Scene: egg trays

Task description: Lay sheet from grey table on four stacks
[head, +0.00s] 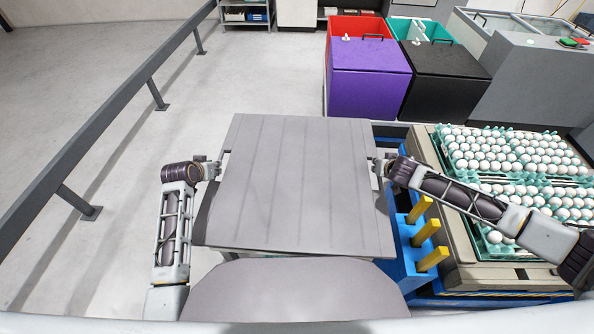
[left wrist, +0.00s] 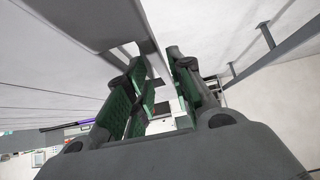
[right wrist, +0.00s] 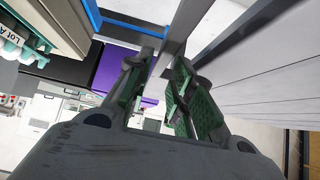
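The grey ribbed sheet (head: 300,190) lies nearly flat in front of me, its near edge slightly tilted. My left gripper (head: 217,170) is at its left edge and my right gripper (head: 377,167) at its right edge. In the left wrist view, the green-padded fingers (left wrist: 157,62) close around a grey strip along the sheet's side. In the right wrist view, the fingers (right wrist: 164,60) do the same on the other side. The egg stacks (head: 515,150) stand on the right, topped with white eggs in teal trays. No grey table shows clearly; the sheet hides what is below.
A blue frame with yellow posts (head: 425,232) stands between the sheet and the egg stacks. Purple (head: 370,75) and black (head: 440,78) bins stand behind. A grey rail (head: 120,100) runs along the left. The floor (head: 90,60) beyond it is free.

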